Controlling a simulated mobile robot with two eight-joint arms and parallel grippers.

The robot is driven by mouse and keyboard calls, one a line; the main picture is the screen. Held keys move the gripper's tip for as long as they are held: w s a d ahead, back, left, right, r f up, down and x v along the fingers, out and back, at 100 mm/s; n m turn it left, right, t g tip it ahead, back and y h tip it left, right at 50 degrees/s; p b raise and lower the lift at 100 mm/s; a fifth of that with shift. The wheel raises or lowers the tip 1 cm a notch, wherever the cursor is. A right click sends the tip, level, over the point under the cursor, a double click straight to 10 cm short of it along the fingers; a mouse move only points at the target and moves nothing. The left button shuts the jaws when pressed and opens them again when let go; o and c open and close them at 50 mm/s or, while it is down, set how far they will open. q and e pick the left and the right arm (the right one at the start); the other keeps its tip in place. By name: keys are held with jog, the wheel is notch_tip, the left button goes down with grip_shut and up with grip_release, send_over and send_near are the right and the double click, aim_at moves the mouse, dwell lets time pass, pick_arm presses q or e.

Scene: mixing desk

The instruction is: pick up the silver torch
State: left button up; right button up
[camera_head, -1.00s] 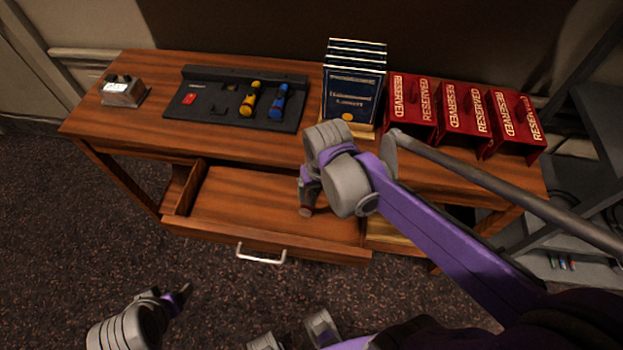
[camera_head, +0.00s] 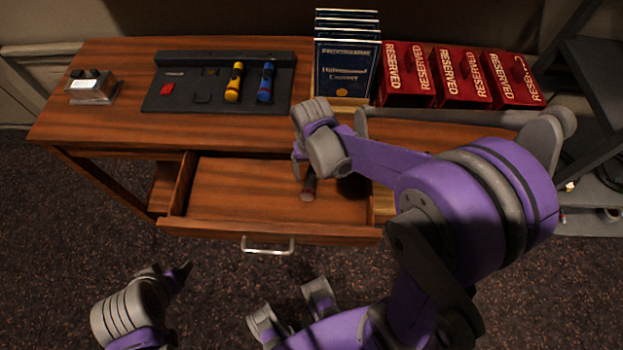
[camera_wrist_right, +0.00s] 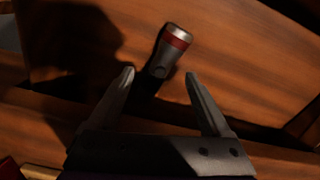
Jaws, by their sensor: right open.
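The silver torch (camera_wrist_right: 168,52), with a red band near its wide end, lies on the floor of the open drawer (camera_head: 235,190). In the head view its end (camera_head: 308,187) shows just below my right gripper (camera_head: 302,168), which hides the rest. In the wrist view the right gripper (camera_wrist_right: 160,78) is open, with its fingertips apart on either side of the torch's near end and nothing held. My left gripper (camera_head: 170,275) is at the lower left, away from the desk; its jaw gap is unclear.
On the desktop are a black tray (camera_head: 215,103) with a yellow torch (camera_head: 234,83) and a blue torch (camera_head: 266,83), a small metal box (camera_head: 92,88), dark blue booklets (camera_head: 345,75) and red RESERVED signs (camera_head: 462,78).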

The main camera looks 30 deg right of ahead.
aim_at(312, 177)
notch_tip(312, 177, down, 4)
jog(key=shift+w+r, duration=0.1)
jog(key=shift+r, duration=0.05)
grip_shut()
dwell(0.4)
